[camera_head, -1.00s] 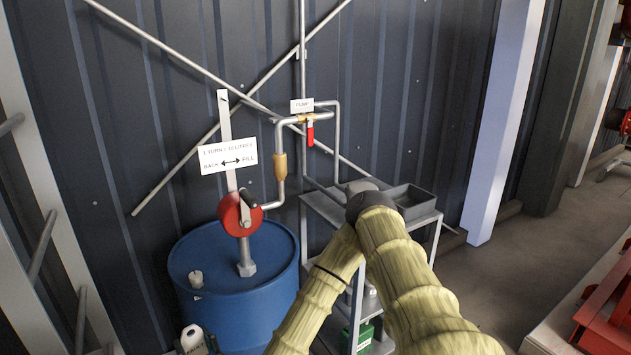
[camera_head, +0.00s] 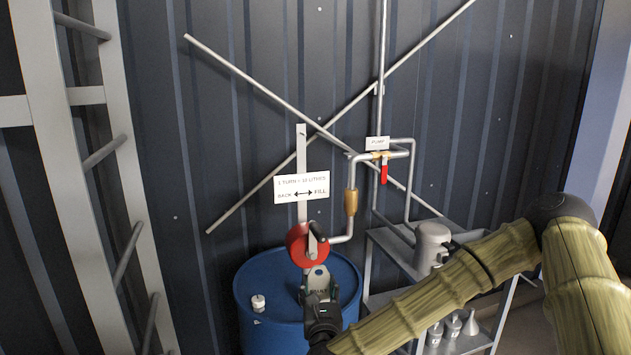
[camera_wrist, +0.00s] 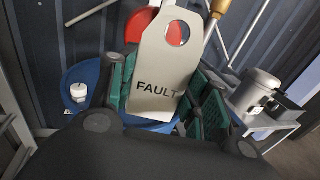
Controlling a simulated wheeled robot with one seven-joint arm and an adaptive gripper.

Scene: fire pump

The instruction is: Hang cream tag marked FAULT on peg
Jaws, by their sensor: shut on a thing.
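The cream tag (camera_head: 319,279) marked FAULT is upright in my gripper (camera_head: 319,295), in front of the red crank wheel in the head view. In the wrist view, the tag (camera_wrist: 160,72) stands between the green finger pads of my gripper (camera_wrist: 160,95).
A sign with a double arrow (camera_head: 302,187) crosses the post between tag and peg. Pipework with a red valve lever (camera_head: 384,173) and a shelf with a grey jug (camera_head: 431,245) are to the right.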

